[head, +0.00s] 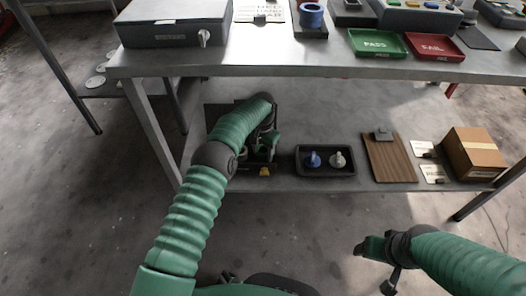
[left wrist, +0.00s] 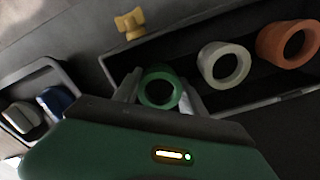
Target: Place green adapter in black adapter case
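The green adapter (left wrist: 158,93) is a short ring between the two fingertips of my left gripper (left wrist: 160,90) in the left wrist view. The fingers touch or nearly touch its sides. It is at one end of the open black adapter case (left wrist: 262,103), in line with a white adapter (left wrist: 222,64) and an orange adapter (left wrist: 290,42) inside. I cannot tell whether it rests on the case floor. In the head view my left gripper (head: 264,152) is over the case (head: 218,112) on the lower shelf. My right gripper (head: 372,250) hangs empty in front of the shelf.
A black tray (head: 326,172) with a blue and a whitish part stands right of the case. Further right are a brown board (head: 390,160) and a cardboard box (head: 474,152). The tabletop (head: 285,58) overhangs the shelf.

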